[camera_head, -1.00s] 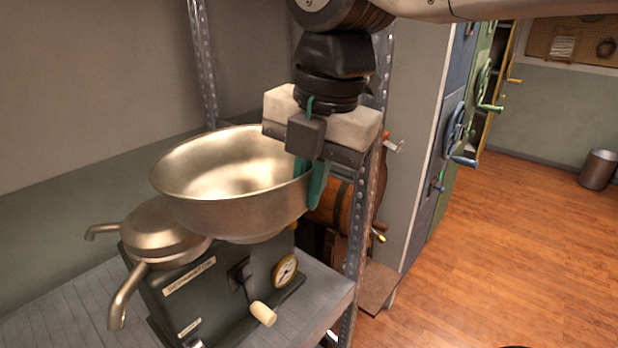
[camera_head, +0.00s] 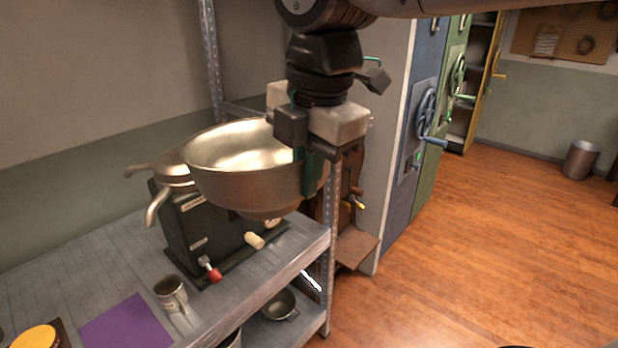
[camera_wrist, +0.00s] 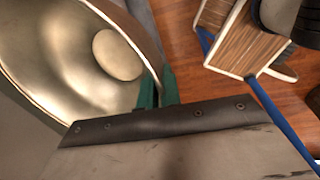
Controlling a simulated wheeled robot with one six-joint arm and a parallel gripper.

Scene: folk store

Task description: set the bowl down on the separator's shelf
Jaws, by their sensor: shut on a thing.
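The wide brass-coloured bowl (camera_head: 240,180) is upright, its rim held on the right side by my gripper (camera_head: 308,170). My gripper's green fingers are shut on the rim. The dark separator (camera_head: 185,235), with spouts at its top left, stands on the grey metal shelf (camera_head: 60,275). The bowl overlaps the separator's upper right part and hides it, along with most of the gauge. I cannot tell how much gap lies between them. In the wrist view the bowl (camera_wrist: 50,75) fills the left side, with a green finger (camera_wrist: 168,85) at its rim.
A metal mug (camera_head: 171,294), a purple mat (camera_head: 130,325) and a yellow-topped item (camera_head: 36,338) are on the shelf's near part. A metal pan (camera_head: 279,304) sits on the lower level. A shelf post (camera_head: 330,225) stands right of the bowl.

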